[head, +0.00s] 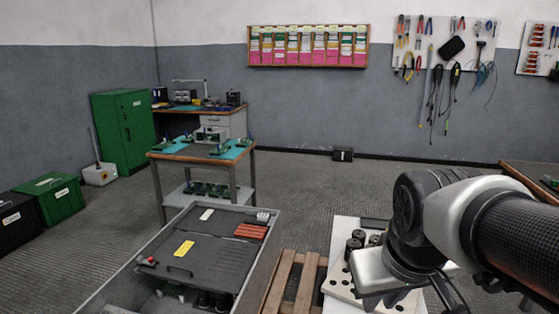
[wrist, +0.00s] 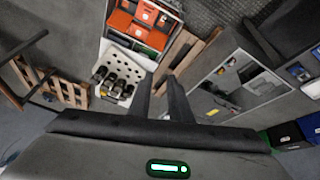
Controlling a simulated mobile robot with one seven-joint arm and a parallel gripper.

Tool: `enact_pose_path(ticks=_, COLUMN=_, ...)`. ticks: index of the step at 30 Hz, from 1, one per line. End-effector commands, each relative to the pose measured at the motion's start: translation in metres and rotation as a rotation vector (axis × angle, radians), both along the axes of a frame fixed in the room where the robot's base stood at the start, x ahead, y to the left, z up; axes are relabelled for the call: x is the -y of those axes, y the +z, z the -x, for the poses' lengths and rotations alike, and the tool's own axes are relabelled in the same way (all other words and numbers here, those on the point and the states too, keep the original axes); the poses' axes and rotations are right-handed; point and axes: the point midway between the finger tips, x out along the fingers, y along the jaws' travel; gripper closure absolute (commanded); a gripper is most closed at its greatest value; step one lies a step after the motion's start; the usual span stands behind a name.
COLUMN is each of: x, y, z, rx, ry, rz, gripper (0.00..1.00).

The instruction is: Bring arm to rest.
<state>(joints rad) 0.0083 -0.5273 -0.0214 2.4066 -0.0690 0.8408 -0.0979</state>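My arm (head: 490,225) reaches in from the right edge of the head view, bent over a white board with holes (head: 340,288). My gripper (wrist: 160,88) shows in the wrist view as two dark fingers with a gap between them. Nothing is held between the fingers. The gripper's fingers cannot be made out in the head view. Several dark cylinders (head: 354,246) stand in the white board, which also shows in the wrist view (wrist: 103,72), to the left of my fingers and apart from them. Part of the board is hidden behind my arm in the head view.
A grey open case (head: 222,222) with a yellow label stands left of a wooden pallet (head: 290,284). A bench with green boards (head: 190,150) stands behind it. A table edge (head: 530,183) lies at the right. Orange bins (wrist: 148,14) show in the wrist view. Open floor lies mid-room.

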Motion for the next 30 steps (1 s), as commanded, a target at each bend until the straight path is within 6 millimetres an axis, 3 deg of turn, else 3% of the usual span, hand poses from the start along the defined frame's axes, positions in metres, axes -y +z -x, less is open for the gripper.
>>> enact_pose_path(ticks=8, x=-0.022, y=0.012, z=0.049, rx=0.08, ry=-0.08, rz=-0.099, gripper=0.82)
enact_pose_path(ticks=9, x=-0.022, y=0.03, z=0.048, rx=0.077, ry=-0.083, rz=-0.101, gripper=0.82)
enact_pose_path(ticks=17, x=-0.021, y=0.089, z=0.047, rx=0.073, ry=-0.081, rz=-0.099, gripper=0.82)
enact_pose_path(ticks=27, x=-0.021, y=0.204, z=0.047, rx=0.073, ry=-0.08, rz=-0.098, gripper=0.82)
enact_pose_path(ticks=30, x=-0.021, y=0.226, z=0.047, rx=0.073, ry=-0.08, rz=-0.098, gripper=0.82)
